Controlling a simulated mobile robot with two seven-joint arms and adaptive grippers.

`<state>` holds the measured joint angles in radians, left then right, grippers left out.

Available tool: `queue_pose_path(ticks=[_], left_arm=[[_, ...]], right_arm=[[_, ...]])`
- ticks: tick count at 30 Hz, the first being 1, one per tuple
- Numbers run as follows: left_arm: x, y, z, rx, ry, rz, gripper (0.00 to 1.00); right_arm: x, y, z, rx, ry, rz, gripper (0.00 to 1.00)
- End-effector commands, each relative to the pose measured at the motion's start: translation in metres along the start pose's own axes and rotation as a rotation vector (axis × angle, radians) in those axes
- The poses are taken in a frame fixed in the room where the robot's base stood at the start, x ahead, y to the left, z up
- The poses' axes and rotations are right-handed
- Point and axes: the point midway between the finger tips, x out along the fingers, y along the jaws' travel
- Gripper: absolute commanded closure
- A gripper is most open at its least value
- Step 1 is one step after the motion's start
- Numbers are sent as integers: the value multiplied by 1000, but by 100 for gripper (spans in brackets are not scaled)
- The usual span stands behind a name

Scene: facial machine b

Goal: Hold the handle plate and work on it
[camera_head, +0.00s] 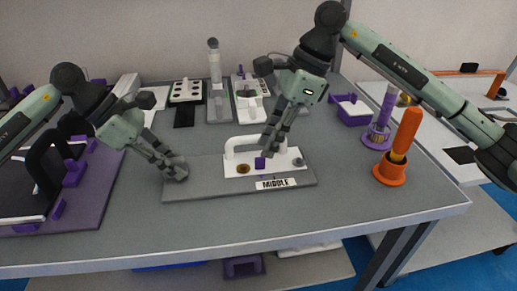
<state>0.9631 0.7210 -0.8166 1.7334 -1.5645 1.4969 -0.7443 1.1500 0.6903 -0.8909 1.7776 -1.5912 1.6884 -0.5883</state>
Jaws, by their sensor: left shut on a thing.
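The handle plate is a grey board (210,187) lying on the table, with a white plate carrying a white arched handle (232,148) and a label reading MIDDLE (275,183). A small purple block (260,163), a brass round piece (243,168) and a grey knob (299,162) sit on the white plate. My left gripper (178,172) is shut on the left end of the grey board. My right gripper (269,148) points down in front of the handle, just above the purple block. Its fingers look close together; whether they touch the block is unclear.
An orange-handled tool (405,135) and a purple tool (384,110) stand in holders on the right. Several fixtures, including a tray with black round pieces (186,90), line the back. A purple mat (90,205) with a black frame lies left. The front table strip is clear.

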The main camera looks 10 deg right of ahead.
Motion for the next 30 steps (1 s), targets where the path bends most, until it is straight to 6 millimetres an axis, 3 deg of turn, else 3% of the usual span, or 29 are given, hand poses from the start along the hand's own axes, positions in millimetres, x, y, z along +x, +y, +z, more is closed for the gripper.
queue_pose_path(ticks=[15,28,30], left_arm=[[2,-1,-2,-2,5,-5,100],[2,-1,-2,-1,4,-5,100],[2,-1,-2,-1,4,-5,100]], right_arm=[[45,0,0,2,-2,0,78],[51,0,0,2,-2,1,78],[51,0,0,2,-2,2,84]])
